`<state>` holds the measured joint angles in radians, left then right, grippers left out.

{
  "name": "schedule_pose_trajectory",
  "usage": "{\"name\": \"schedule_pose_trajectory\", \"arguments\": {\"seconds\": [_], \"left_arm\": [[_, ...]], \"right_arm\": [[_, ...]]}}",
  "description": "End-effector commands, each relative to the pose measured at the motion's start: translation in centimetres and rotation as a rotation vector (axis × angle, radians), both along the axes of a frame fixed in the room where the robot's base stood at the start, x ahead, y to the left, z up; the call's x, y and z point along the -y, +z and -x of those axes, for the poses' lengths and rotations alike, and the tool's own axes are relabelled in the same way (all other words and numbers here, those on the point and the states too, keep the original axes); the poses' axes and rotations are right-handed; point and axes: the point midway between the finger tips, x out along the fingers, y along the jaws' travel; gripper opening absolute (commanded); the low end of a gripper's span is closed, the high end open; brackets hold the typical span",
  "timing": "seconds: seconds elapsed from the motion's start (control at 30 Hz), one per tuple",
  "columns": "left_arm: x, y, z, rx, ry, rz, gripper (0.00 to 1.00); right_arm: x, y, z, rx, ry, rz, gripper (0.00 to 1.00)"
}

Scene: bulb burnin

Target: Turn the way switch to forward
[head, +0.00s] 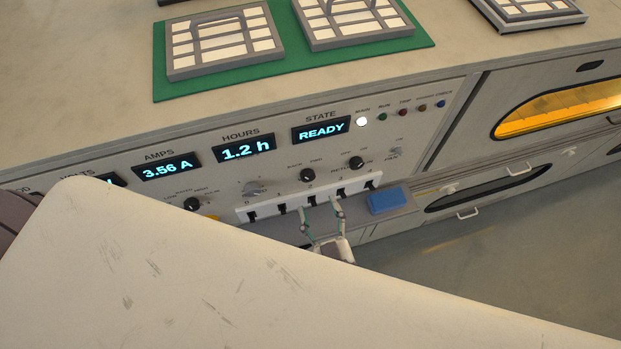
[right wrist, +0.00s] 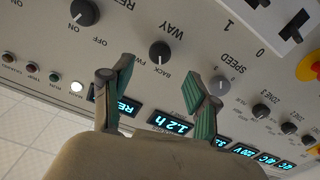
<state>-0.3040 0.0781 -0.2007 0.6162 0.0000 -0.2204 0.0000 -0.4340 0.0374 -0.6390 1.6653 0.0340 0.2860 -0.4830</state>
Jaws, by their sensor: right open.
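The way switch is a small black round knob (head: 307,175) on the control panel, with BACK and FWD printed above it. My right gripper (head: 321,205) is open and empty, in front of the panel just below the knob. In the right wrist view the fingers (right wrist: 158,72) stand apart on either side of the knob in the picture, and no contact shows. My left gripper is not in view.
A black ON/OFF knob (head: 356,162) and a grey speed knob (head: 254,188) flank the switch. A white strip with several black switches (head: 266,209) juts out below. A blue block (head: 388,201) lies right of my gripper. The display (head: 321,131) reads READY.

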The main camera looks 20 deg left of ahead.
Motion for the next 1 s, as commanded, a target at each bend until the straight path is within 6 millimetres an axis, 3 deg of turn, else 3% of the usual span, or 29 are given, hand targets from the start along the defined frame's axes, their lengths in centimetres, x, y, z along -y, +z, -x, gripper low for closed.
{"name": "schedule_pose_trajectory", "arguments": {"seconds": [0.1, 0.33, 0.77, 1.0], "left_arm": [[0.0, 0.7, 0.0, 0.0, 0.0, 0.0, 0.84], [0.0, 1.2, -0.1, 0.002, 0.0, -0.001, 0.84], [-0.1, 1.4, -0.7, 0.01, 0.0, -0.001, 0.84], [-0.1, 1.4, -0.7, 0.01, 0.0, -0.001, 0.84]], "right_arm": [[-1.5, 0.2, -2.2, -0.001, 0.0, -0.001, 0.6], [-3.3, 0.1, -4.9, -0.002, 0.001, 0.0, 0.6], [-3.9, -0.1, -5.8, -0.002, 0.001, 0.0, 0.6], [-3.9, -0.1, -5.7, -0.002, 0.001, 0.0, 0.21]]}}
